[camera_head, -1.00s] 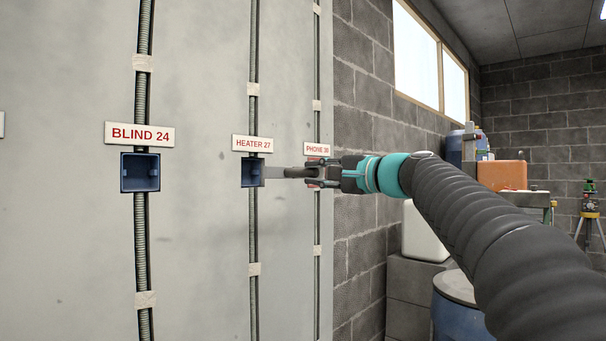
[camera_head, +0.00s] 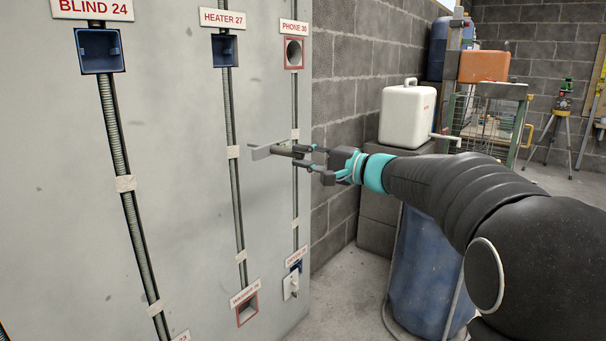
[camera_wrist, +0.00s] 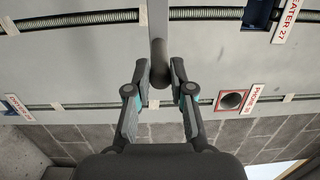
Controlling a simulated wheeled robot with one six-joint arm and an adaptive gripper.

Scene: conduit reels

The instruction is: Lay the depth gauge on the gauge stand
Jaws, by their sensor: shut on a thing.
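My gripper (camera_head: 312,162) is shut on the depth gauge (camera_head: 264,150), a thin grey bar that sticks out to the left from the jaws. The gauge is in front of the grey wall panel, below the HEATER 27 box and apart from it in the picture. In the wrist view the gauge (camera_wrist: 158,50) stands up between the fingertips of my gripper (camera_wrist: 160,75), its far part running out toward the top edge. I cannot make out a gauge stand in either view.
The panel (camera_head: 175,190) carries conduits, a blue BLIND 24 box (camera_head: 100,50), a blue HEATER 27 box (camera_head: 225,50) and a red-rimmed PHONE opening (camera_head: 293,53). A blue barrel (camera_head: 425,270), a white canister (camera_head: 407,115) and an orange container (camera_head: 484,66) stand to the right.

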